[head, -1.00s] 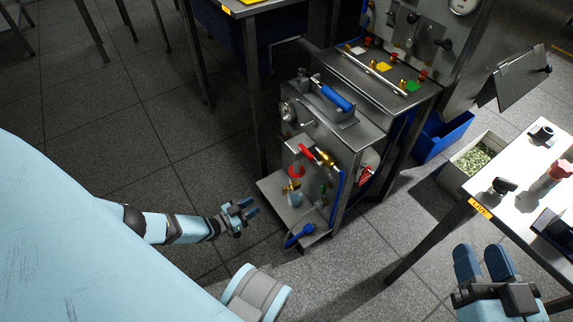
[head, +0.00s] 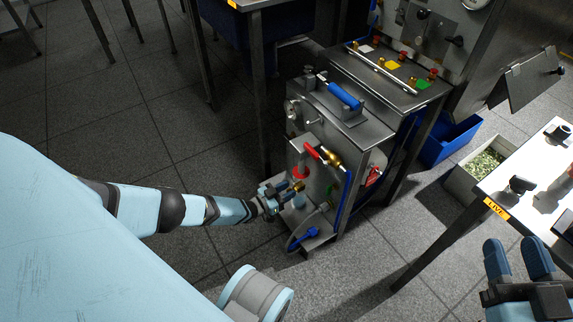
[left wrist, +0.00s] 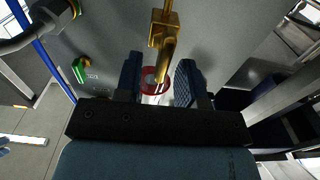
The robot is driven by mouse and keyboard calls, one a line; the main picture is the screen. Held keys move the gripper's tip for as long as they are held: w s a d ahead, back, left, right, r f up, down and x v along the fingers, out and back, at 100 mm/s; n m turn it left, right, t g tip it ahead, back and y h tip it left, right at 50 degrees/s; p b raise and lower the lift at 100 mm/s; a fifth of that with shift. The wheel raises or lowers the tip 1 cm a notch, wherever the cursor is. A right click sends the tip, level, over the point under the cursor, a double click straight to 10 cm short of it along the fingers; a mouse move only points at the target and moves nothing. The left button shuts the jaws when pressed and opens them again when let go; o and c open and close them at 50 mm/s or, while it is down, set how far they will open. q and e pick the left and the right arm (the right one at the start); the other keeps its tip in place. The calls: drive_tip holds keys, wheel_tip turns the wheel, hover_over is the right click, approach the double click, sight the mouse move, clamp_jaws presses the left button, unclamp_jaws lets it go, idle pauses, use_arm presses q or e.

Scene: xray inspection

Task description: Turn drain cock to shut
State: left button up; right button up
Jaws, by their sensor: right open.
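A brass cock (head: 297,187) sits low on the front of the steel cabinet (head: 325,112). In the left wrist view the brass cock (left wrist: 165,35) has a lever pointing down the picture. My left gripper (head: 275,196) is at the cabinet's lower front, beside the cock. In the left wrist view its fingers (left wrist: 158,85) are apart, one on each side of the lever's end; contact is not clear. A red ring (left wrist: 152,80) shows behind, between the fingers. My right gripper (head: 520,262) is open and empty at the lower right, away from the cabinet.
A red-handled brass valve (head: 322,155) is higher on the cabinet. A green part (left wrist: 80,70) shows beside the cock in the left wrist view. A blue hose connector (head: 303,236) lies at the cabinet's base.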

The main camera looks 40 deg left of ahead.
use_arm(q)
clamp_jaws()
drive_tip(key=m, duration=0.6)
drive_tip(key=d+m, duration=0.1)
drive_tip(key=m, duration=0.2)
drive_tip(key=shift+s+f, duration=0.3)
drive_tip(key=shift+s+d+f+m, duration=0.1)
drive_tip(key=shift+f+m, duration=0.1)
drive_tip(key=shift+m, duration=1.3)
drive_tip(key=shift+w+d+f+m, duration=0.1)
drive_tip(key=shift+f+m, duration=0.1)
drive_tip(key=shift+m, duration=1.3)
drive_tip(key=shift+s+d+f+m, duration=0.1)
drive_tip(key=shift+f+m, duration=0.1)
drive_tip(key=shift+m, duration=1.3)
